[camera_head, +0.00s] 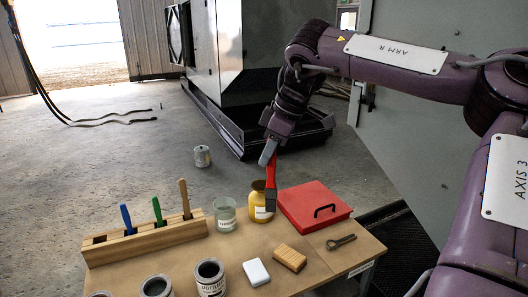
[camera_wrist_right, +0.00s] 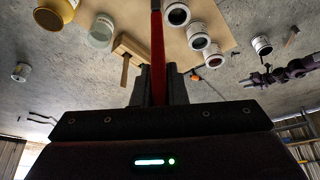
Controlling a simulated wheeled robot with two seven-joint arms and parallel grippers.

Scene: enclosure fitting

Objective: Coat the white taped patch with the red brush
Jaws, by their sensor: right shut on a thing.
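My right gripper (camera_head: 268,152) is shut on the red brush (camera_head: 271,172) above the back of the workbench. The brush hangs nearly upright with its dark head (camera_head: 271,201) down, in front of the yellow jar (camera_head: 259,205) in the head view. In the right wrist view the red handle (camera_wrist_right: 157,48) runs up from between my right fingers (camera_wrist_right: 154,85). I cannot make out a white taped patch in either view.
The bench holds a red toolbox (camera_head: 314,206), a glass jar (camera_head: 225,214), a wooden rack (camera_head: 145,240) with blue, green and wooden handles, open cans (camera_head: 209,275), a white block (camera_head: 256,272) and a wooden block (camera_head: 290,258). A large grey panel (camera_head: 400,130) stands behind my right arm.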

